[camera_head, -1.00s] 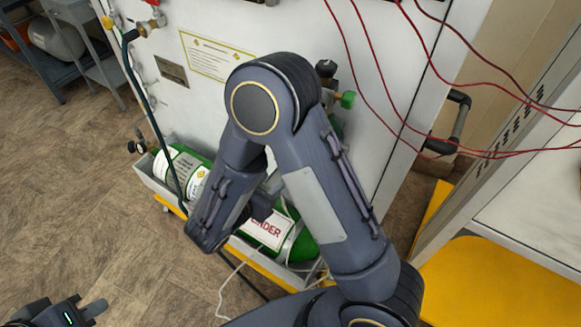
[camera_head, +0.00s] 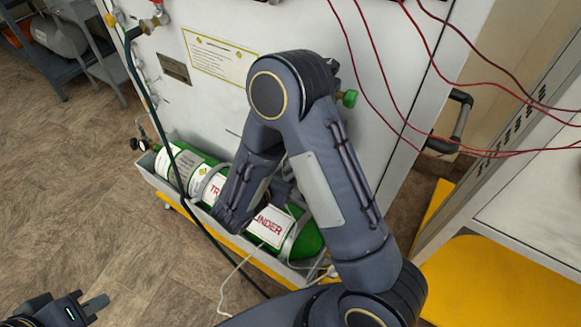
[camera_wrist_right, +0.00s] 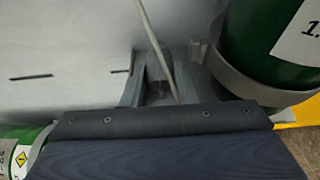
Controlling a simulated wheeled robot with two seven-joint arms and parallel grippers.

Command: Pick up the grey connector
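I cannot clearly pick out the grey connector in either view. A thin pale cable runs down in front of my right gripper (camera_wrist_right: 158,90) in the right wrist view. The two grey fingers of that gripper stand apart, with a small dark grey shape between them that I cannot identify. In the head view my right arm's forearm hides most of this gripper, which is over the green cylinder (camera_head: 308,243) beside the white cabinet. My left gripper (camera_head: 85,308) is low at the left edge, over the floor and far from the cylinders; its opening is not clear.
Green cylinders lie in a grey tray (camera_head: 165,188) with a yellow base against the white cabinet (camera_head: 235,115). A dark hose (camera_head: 140,85) hangs in front. Red wires (camera_head: 425,80) cross the upper right. A yellow seat (camera_head: 490,285) is at right. The floor at left is clear.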

